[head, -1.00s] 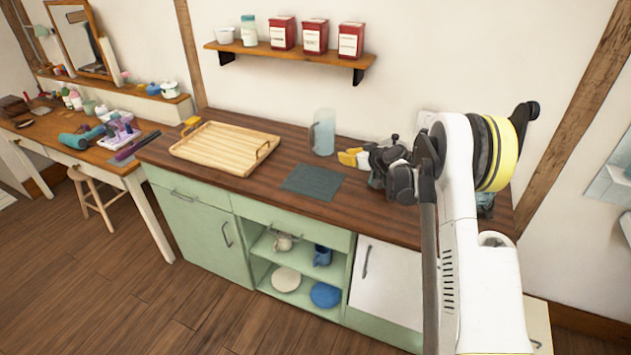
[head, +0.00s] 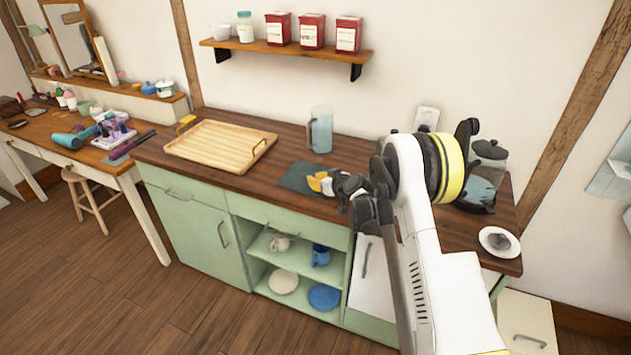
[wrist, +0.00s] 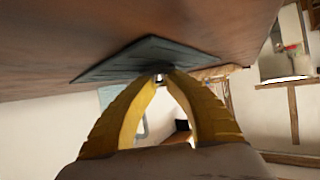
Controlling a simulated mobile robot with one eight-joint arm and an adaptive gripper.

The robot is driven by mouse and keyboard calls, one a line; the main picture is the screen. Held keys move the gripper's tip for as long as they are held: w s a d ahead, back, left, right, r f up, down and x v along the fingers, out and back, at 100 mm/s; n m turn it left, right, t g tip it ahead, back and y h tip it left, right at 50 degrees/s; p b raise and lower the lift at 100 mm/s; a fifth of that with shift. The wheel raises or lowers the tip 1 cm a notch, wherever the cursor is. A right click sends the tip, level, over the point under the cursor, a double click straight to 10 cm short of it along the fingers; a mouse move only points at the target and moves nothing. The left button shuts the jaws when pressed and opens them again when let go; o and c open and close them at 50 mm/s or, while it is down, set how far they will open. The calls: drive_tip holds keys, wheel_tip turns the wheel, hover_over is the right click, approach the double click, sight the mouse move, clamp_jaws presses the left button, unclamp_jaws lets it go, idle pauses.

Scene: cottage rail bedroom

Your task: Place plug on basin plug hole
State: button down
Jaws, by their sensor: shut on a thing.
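My gripper (head: 318,184) has yellow fingers and reaches down at the dark grey square mat (head: 290,177) on the wooden worktop. In the wrist view the fingertips (wrist: 163,75) come together close to the mat (wrist: 110,66). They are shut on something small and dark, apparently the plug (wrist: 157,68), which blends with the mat. Its shape is hard to make out, and I cannot tell whether it touches the mat. In the head view the gripper hides it. I do not see a basin or a plug hole clearly in either view.
A wooden tray (head: 185,158) lies left of the mat, and a clear jug (head: 320,130) stands behind it. At the right are a glass jar (head: 490,157), a dark teapot (head: 478,195) and a white saucer (head: 487,238) with a dark item. A shelf (head: 290,52) hangs above.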

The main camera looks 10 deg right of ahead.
drive_tip(key=shift+f+b, duration=0.2)
drive_tip(key=shift+b, duration=0.1)
drive_tip(key=c, duration=1.4)
unclamp_jaws()
drive_tip(key=shift+r, duration=0.2)
